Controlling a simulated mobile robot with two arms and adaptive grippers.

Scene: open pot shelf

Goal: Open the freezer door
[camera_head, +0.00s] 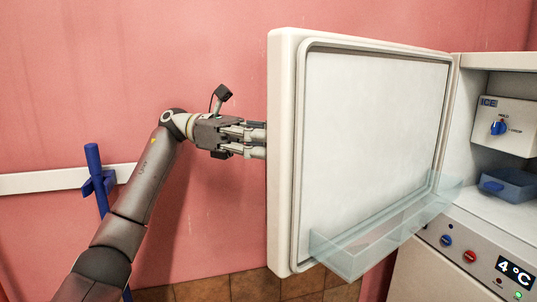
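The white freezer door (375,140) stands wide open, swung out to the left from the freezer (462,110) at the right edge. Its inner face, grey seal and clear door shelf (375,240) face me. My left gripper (258,139) is at the door's free left edge, with its fingers reaching toward the outer side. The fingertips are hidden behind that edge, so I cannot tell whether they touch the door or hold a handle. The door's outer face and handle are hidden. My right gripper is not in view.
Inside the freezer are an ice unit (505,125) with a blue knob and a blue tray (508,185). A control panel (480,255) with a 4 °C display sits below. A blue pole (97,180) stands at left before the pink wall (60,80).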

